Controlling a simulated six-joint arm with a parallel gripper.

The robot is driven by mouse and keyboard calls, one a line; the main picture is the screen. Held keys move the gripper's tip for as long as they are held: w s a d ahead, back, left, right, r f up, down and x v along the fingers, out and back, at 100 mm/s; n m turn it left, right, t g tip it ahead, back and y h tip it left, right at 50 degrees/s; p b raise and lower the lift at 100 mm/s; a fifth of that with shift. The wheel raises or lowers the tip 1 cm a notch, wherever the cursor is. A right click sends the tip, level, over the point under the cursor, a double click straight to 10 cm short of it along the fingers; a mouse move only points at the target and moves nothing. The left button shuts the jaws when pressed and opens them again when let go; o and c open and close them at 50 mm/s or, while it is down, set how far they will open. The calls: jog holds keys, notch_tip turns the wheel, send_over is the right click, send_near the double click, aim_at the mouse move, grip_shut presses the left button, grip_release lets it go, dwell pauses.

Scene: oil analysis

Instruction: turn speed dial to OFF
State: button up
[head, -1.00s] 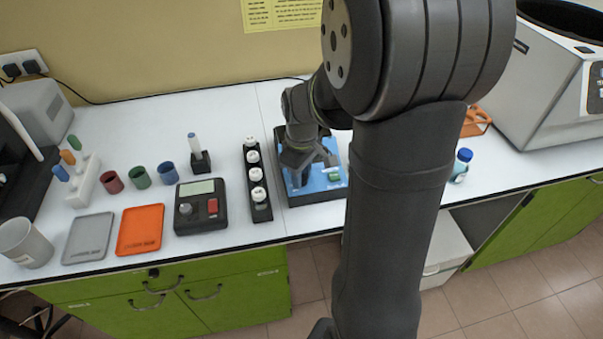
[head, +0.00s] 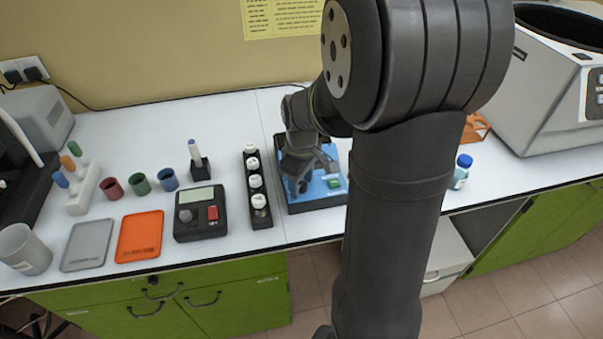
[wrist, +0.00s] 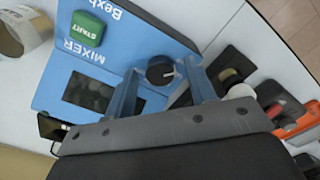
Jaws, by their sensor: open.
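The blue mixer (head: 320,203) stands near the front of the bench, partly covered by my arm in the head view. In the wrist view the mixer (wrist: 118,60) shows a green START button (wrist: 88,32), a dark display (wrist: 90,93) and a round black dial (wrist: 160,70) with a small white pointer mark. My gripper (wrist: 163,66) is open, with one finger on each side of the dial; I cannot tell whether either finger touches it. In the head view my gripper (head: 305,180) is low over the mixer's left part, and the dial is hidden there.
A black rack of white-capped vials (head: 262,215) stands close left of the mixer. Further left are a black device with a red button (head: 200,225) and an orange tray (head: 139,236). A blue-capped bottle (head: 461,172) stands to the right.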

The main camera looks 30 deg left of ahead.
aim_at(301, 185)
notch_tip(301, 185, up, 17)
jog(key=shift+r, duration=0.2)
dwell(0.7)
notch_tip(301, 185, down, 18)
jog(key=shift+r, duration=0.25)
jog(key=shift+r, duration=0.1)
dwell(0.4)
jog(key=m, duration=0.3)
jog(key=shift+m, duration=0.3)
jog(key=m, duration=0.4)
jog(key=shift+m, duration=0.3)
jog(key=m, duration=0.4)
jog(key=shift+m, duration=0.3)
jog(key=m, duration=0.4)
jog(key=shift+m, duration=0.3)
dwell(1.2)
